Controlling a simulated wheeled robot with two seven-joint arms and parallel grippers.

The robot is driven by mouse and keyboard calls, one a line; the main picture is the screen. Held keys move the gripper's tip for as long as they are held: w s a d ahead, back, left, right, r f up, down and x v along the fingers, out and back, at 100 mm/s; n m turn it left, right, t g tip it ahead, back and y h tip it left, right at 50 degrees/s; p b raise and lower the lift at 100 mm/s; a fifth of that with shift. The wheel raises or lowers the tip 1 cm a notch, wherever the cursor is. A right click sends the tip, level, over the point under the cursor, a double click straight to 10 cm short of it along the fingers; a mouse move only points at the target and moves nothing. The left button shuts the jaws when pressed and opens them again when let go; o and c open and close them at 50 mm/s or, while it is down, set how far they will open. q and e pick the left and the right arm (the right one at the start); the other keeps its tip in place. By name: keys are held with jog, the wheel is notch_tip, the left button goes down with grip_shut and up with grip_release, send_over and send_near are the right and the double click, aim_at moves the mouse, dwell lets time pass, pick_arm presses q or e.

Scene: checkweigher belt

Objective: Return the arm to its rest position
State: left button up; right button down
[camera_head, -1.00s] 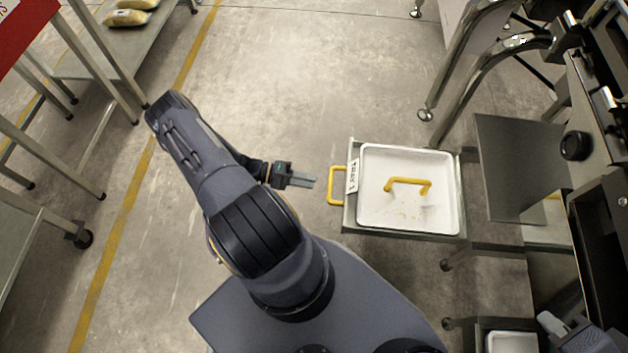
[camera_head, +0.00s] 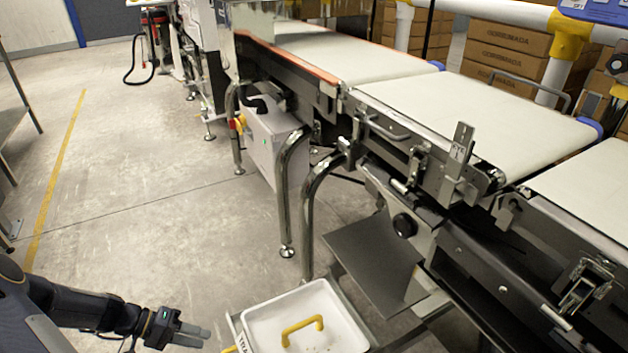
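My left gripper (camera_head: 196,336) shows at the bottom left, with its arm coming in from the left edge. Its fingers point right and look close together, with nothing seen between them. It is left of the white tray (camera_head: 268,318) and apart from it. The tray has a yellow handle (camera_head: 302,327) across it and sits on a pulled-out metal drawer; its lower part is cut off by the frame. My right gripper is not in view.
The conveyor belt (camera_head: 385,107) runs along the right, with a metal frame and a black knob (camera_head: 404,225). A dark metal plate (camera_head: 372,262) juts out behind the tray. Cardboard boxes (camera_head: 505,50) stand beyond the belt.

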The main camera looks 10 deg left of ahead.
pick_arm(q)
jog(key=s+d+r+m+g+y, duration=0.1)
jog(key=d+r+y, duration=0.15)
jog(key=r, duration=0.55)
jog(key=s+d+r+m+y, duration=0.15)
jog(key=d+r, duration=0.25)
jog(key=r, duration=0.4)
jog(key=s+d+r+t+y, duration=0.35)
jog(key=s+d+r, duration=0.4)
jog(key=s, duration=0.25)
notch_tip(320, 180, up, 35)
jog(key=p, duration=3.4)
jog(key=shift+a+f+n+t, duration=0.15)
jog(key=shift+a+n+t, duration=0.2)
jog(key=shift+a+n, duration=0.1)
jog(key=shift+s, duration=0.1)
